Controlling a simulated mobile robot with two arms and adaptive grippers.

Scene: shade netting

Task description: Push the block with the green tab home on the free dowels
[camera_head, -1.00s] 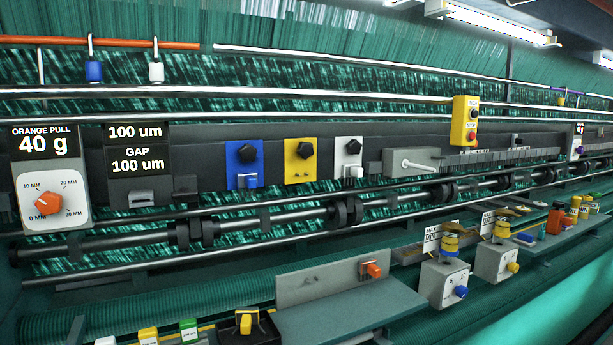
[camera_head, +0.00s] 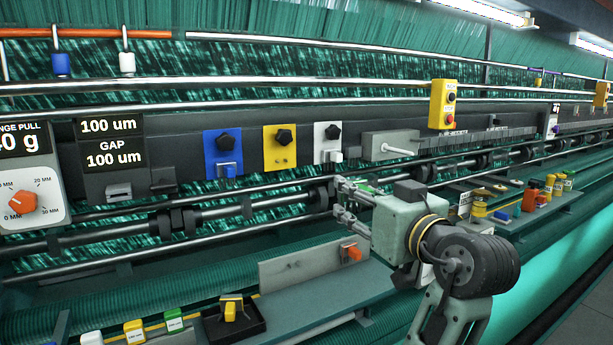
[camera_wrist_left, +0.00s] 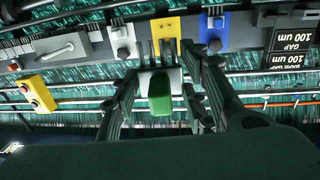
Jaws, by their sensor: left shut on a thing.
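My left gripper (camera_head: 350,205) is in front of the rail, below and right of the white plate. In the left wrist view, which is upside down, its fingers (camera_wrist_left: 160,100) are shut on a pale block (camera_wrist_left: 173,76) with a green tab (camera_wrist_left: 160,92). In the head view the fingers and wrist mostly hide this block. Beyond it in the wrist view are dark upright prongs (camera_wrist_left: 154,50) before the yellow plate (camera_wrist_left: 166,27); I cannot tell whether these are the free dowels. The block's contact with them is unclear. My right gripper is not in view.
Blue (camera_head: 222,154), yellow (camera_head: 280,147) and white (camera_head: 327,142) plates with black knobs line the dark beam. Steel rails run below. A grey bench (camera_head: 320,305) has an upright panel, an orange-knobbed part (camera_head: 350,252) and a black tray (camera_head: 235,328).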

